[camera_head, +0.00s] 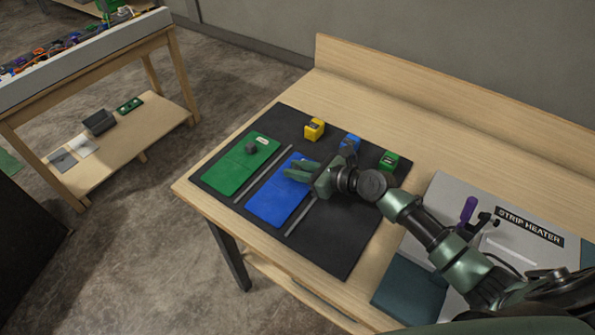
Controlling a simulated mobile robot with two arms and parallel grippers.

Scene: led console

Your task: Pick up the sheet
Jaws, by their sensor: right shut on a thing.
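A blue sheet (274,208) is on the black mat (345,262) on the wooden table, with a green sheet (230,176) to its left. My right gripper (294,171) reaches in from the right and is shut on the blue sheet near its far end. The gripper hides part of that end. I cannot tell whether the sheet is lifted off the mat. My left gripper is not in view.
A small dark block (251,149) sits on the green sheet. Grey bars (263,174) lie beside the sheets. Yellow (314,129), blue (350,142) and green (389,161) blocks stand along the mat's far side. A strip heater (500,240) is at right.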

